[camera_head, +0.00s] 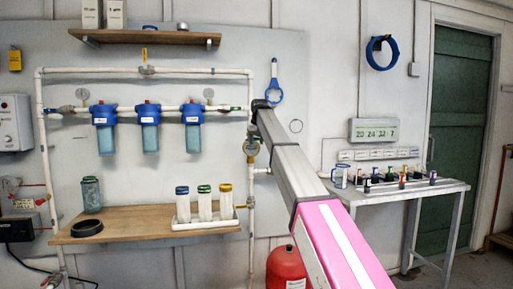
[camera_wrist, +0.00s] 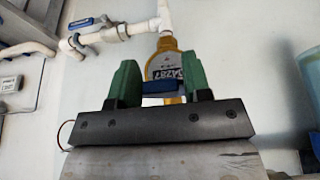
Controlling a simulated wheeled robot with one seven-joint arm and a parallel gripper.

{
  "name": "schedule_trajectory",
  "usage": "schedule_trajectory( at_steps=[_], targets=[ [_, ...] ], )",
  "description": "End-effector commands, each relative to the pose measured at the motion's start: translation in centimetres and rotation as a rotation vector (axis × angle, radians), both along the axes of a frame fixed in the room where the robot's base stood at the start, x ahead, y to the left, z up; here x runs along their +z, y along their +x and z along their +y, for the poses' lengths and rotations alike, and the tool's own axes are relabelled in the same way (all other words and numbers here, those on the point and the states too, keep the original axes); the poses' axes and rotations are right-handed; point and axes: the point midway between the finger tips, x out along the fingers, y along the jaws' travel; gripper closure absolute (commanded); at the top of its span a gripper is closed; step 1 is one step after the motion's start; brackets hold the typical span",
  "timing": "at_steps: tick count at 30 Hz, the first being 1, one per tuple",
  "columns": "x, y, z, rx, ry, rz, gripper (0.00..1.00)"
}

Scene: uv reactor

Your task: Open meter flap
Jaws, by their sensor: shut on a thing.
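A blue piece (camera_wrist: 160,87), which looks like the meter flap, lies across the lower part of that face. My gripper (camera_wrist: 161,76) has its green fingers on either side of the blue piece and is shut on it. The lower part of the meter is hidden behind the gripper body. In the head view my gripper (camera_head: 259,104) is at the right-hand vertical pipe and hides much of what is there.
A blue-handled valve (camera_wrist: 88,23) is on the pipe left of the meter. Blue filter housings (camera_head: 148,114) hang to the left, above a wooden shelf (camera_head: 130,228) with jars. A blue wrench (camera_head: 274,85) hangs close by.

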Motion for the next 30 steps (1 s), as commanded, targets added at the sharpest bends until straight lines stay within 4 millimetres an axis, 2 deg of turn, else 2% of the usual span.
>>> schedule_trajectory(
  at_steps=[1,12,19,30],
  targets=[
    [0.9,0.7,0.2,0.001,0.004,-0.015,0.97],
    [3.5,1.2,0.4,0.001,0.004,-0.014,0.8],
    [4.2,1.4,0.4,0.001,0.003,-0.013,0.74],
    [4.5,1.4,0.4,0.001,0.003,-0.013,0.72]
  ],
)
